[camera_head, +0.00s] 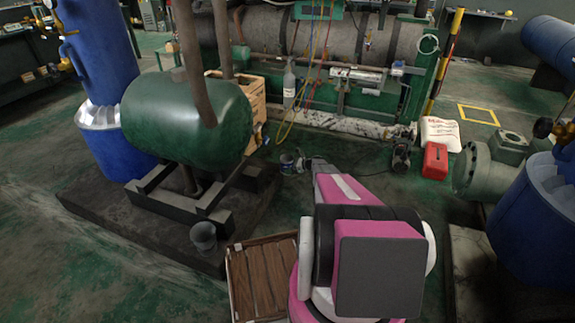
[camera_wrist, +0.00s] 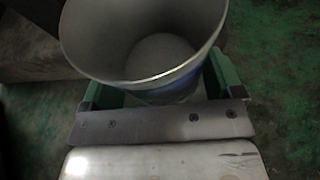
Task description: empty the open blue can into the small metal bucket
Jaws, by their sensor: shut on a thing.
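The open blue can (camera_head: 287,163) is past the far end of my arm in the head view. In the wrist view the can (camera_wrist: 188,84) stands between the green fingers of my gripper (camera_wrist: 160,82), its wide open mouth toward the camera. The inside looks grey with a pale round bottom; I cannot tell what it holds. My gripper (camera_head: 303,165) is shut on the can, and my arm partly hides it in the head view. I cannot tell if the can touches the floor.
A green tank (camera_head: 187,122) on a dark frame is left of my arm. A slatted wooden crate (camera_head: 262,278) lies between bucket and arm. A red canister (camera_head: 435,161) and white sack (camera_head: 440,134) are at right. Green floor right of the can looks clear.

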